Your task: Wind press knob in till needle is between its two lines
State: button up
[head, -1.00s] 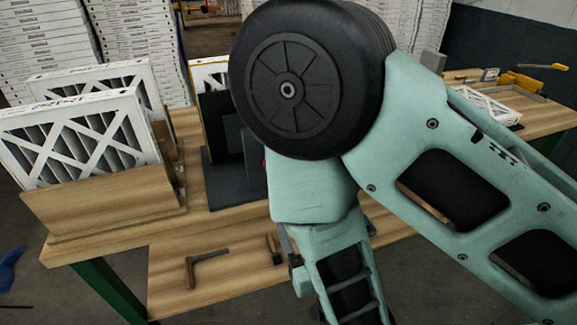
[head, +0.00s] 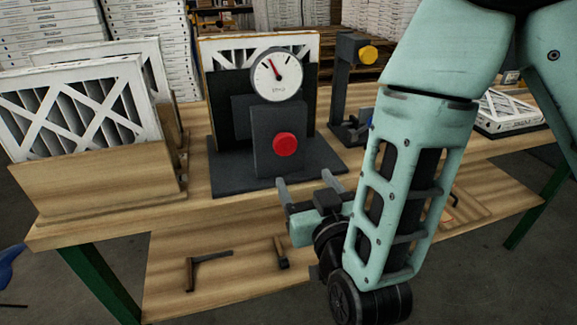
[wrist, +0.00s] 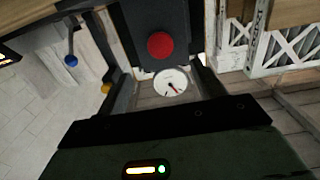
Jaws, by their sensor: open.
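The press is a dark block on a dark base plate (head: 215,180), with a filter behind it. Its round red knob (head: 285,145) faces front, below a white dial gauge (head: 276,75). In the head view the red needle points up and left; the dial's two lines are too small to place surely. My gripper (head: 306,184) is open and empty, in front of and below the knob, not touching it. In the wrist view, the red knob (wrist: 161,45) and gauge (wrist: 171,82) show between the two spread fingers of my gripper (wrist: 158,75).
A wooden holder (head: 100,190) with white-framed filters stands left of the press. A dark post with a yellow knob (head: 369,54) stands behind right. A flat filter (head: 505,110) lies farther right. Tools (head: 205,262) lie on the lower shelf. The bench's front edge is close under my gripper.

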aim_at(286, 148)
jog(key=b+x, duration=0.1)
jog(key=x, duration=1)
jog(key=shift+w, duration=0.15)
jog(key=c, duration=1)
